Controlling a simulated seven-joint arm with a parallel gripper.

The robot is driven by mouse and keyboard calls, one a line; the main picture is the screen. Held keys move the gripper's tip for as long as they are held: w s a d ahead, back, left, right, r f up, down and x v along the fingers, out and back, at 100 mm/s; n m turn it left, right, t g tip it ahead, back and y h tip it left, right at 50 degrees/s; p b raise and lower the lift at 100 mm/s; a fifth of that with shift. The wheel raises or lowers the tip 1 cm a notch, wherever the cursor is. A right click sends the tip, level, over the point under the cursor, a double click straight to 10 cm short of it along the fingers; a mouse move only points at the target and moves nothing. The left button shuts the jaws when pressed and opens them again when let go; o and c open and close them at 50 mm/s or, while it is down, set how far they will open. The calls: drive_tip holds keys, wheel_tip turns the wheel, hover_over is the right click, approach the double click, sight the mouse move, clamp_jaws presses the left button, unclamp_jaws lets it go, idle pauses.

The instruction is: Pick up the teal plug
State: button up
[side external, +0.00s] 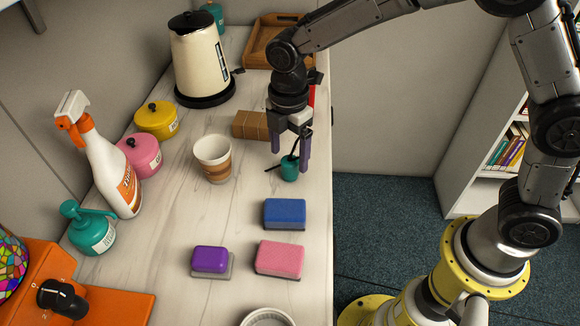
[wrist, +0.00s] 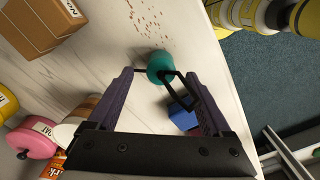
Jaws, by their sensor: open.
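The teal plug (side external: 289,168) is a small teal cylinder with dark thin parts on it, standing on the white marbled counter (side external: 230,210) near its right edge. In the wrist view the plug (wrist: 160,66) lies between and just beyond the fingertips, with a black loop beside it. My gripper (side external: 289,160) points down over the plug with its purple fingers apart. In the wrist view my gripper (wrist: 160,74) is open, with the plug near the gap between its tips. I cannot tell whether a finger touches the plug or its black parts.
A blue sponge (side external: 284,213), a pink sponge (side external: 280,258) and a purple one (side external: 210,260) lie nearer the camera. A striped cup (side external: 214,158) stands left of the plug. A brown box (side external: 250,125) and a kettle (side external: 200,55) are behind. The counter drops off at right.

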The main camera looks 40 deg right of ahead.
sight(290, 160)
drive_tip(key=shift+d+f, duration=0.1)
drive_tip(key=shift+f, duration=2.3)
clamp_jaws()
